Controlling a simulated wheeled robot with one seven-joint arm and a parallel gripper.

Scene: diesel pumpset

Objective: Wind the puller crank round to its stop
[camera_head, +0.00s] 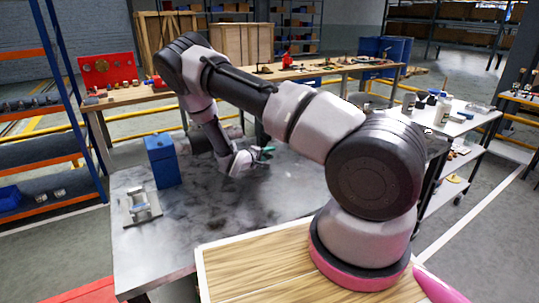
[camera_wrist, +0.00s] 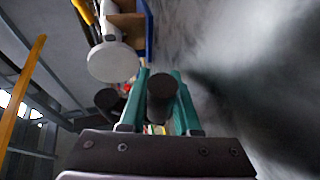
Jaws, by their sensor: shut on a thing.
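My gripper (camera_wrist: 160,76) has teal fingers, shut on a dark, round-ended handle (camera_wrist: 160,100) that I take to be the grip of the puller crank. The handle points toward the wrist camera and one finger lies on each side of it. The rest of the crank and its stop cannot be made out. In the head view my gripper (camera_head: 264,153) is low over the grey table (camera_head: 245,195), and my own arm hides most of what it holds. A grey cylindrical body (camera_head: 231,133) shows partly behind my forearm.
A blue box (camera_head: 162,160) and a small metal fixture (camera_head: 140,206) stand on the table's left. A pale disc (camera_wrist: 112,62) and a dark round part (camera_wrist: 107,99) lie left of the fingers in the wrist view. The table's front middle is clear.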

